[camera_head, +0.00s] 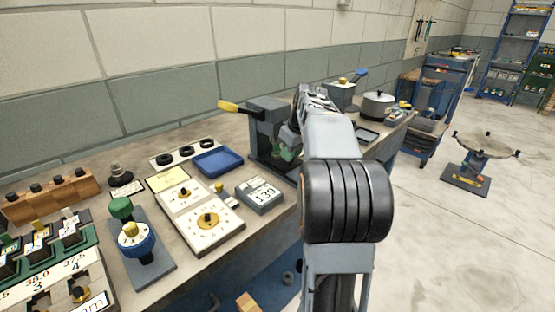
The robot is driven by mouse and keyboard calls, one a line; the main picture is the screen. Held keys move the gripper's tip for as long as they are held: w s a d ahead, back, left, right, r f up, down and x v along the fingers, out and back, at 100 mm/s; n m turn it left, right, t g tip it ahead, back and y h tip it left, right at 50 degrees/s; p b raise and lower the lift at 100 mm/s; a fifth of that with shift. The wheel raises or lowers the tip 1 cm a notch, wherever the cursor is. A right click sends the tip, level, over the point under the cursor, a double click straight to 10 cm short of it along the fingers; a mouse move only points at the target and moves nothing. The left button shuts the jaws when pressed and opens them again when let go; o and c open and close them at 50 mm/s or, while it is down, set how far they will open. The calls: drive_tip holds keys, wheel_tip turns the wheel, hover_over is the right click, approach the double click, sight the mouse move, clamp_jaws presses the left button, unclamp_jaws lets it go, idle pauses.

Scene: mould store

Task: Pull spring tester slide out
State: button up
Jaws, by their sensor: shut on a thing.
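A grey bench press with a yellow-handled lever (266,113), which looks like the spring tester, stands near the back of the bench, left of my arm. A green part (285,153) sits low in its opening, partly hidden; I cannot tell whether it belongs to the slide. My arm reaches forward over the bench edge and covers the right side of the tester. My gripper (291,137) is only partly visible beside the tester, behind my own wrist. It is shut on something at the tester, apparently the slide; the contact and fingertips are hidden.
Left of the tester are a box reading 139 (261,194), a blue tray (217,162), a cream dial panel (201,218) and a blue-knobbed stand (137,239). A grey pot (378,104) and a blue-levered device (341,95) stand beyond my arm. The floor at right is mostly clear.

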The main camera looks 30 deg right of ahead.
drive_tip(key=shift+s+d+b, duration=0.15)
drive_tip(key=shift+s+b, duration=0.1)
drive_tip(key=shift+s, duration=0.6)
drive_tip(key=shift+s+d+b, duration=0.15)
drive_tip(key=shift+s+b, duration=0.1)
drive_tip(key=shift+s, duration=0.55)
drive_tip(key=shift+s+d+b, duration=0.2)
drive_tip(key=shift+s+b, duration=0.1)
drive_tip(key=shift+s, duration=0.7)
drive_tip(key=shift+s+d+b, duration=0.15)
drive_tip(key=shift+s+b, duration=0.1)
drive_tip(key=shift+s, duration=0.85)
drive_tip(key=shift+s+d, duration=0.25)
drive_tip(key=shift+s, duration=0.95)
drive_tip(key=o, duration=1.5)
drive_tip(key=shift+c, duration=0.2)
drive_tip(key=shift+r, duration=0.15)
